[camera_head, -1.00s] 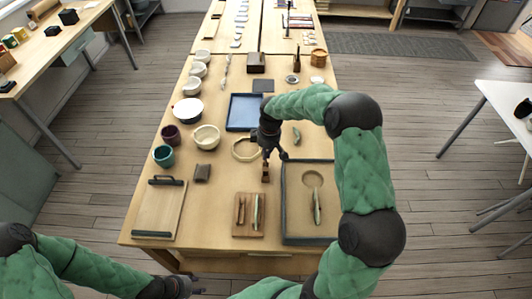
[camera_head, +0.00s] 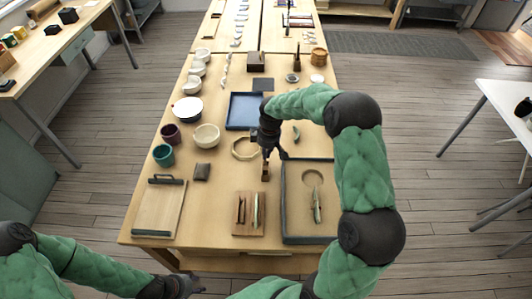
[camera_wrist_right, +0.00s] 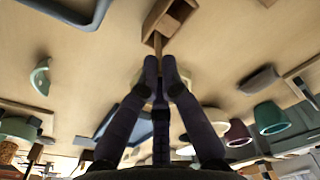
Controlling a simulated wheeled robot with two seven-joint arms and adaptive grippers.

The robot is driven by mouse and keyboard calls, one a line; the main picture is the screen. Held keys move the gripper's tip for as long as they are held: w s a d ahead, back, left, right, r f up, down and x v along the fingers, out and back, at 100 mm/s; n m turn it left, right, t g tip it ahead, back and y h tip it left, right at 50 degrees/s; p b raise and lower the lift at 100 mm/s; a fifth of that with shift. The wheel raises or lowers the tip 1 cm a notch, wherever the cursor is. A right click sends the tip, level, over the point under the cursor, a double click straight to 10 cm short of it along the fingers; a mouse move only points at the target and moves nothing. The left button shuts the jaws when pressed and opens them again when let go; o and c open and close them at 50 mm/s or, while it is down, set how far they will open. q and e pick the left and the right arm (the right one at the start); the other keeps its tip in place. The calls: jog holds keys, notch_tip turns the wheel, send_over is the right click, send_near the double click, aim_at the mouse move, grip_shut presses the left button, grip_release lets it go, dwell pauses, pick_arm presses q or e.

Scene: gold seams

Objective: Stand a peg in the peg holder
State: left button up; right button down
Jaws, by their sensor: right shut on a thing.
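The peg holder (camera_head: 265,174) is a small brown wooden block on the table, in front of the ring-shaped pale piece. It also shows at the top of the right wrist view (camera_wrist_right: 167,20), with a dark opening. My right gripper (camera_head: 268,154) is just above it, pointing down. In the right wrist view its fingertips (camera_wrist_right: 160,72) are shut on a thin brown peg (camera_wrist_right: 158,43), whose far end reaches the block. I cannot tell whether the peg is inside or only against it. My left gripper (camera_head: 188,287) is low, in front of the table, its jaws unclear.
A grey-edged tray (camera_head: 284,205) lies right of the holder, and a wooden board (camera_head: 240,229) with thin tools lies in front. A pale octagonal ring (camera_head: 236,153) and a blue tray (camera_head: 230,124) are behind. Bowls and cups line the left. Bare table lies left of the holder.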

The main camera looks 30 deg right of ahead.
jog(key=shift+f, duration=0.1)
dwell(0.3)
jog(key=c, duration=0.9)
grip_release()
jog(key=shift+r+p, duration=2.1)
jog(key=shift+r, duration=0.9)
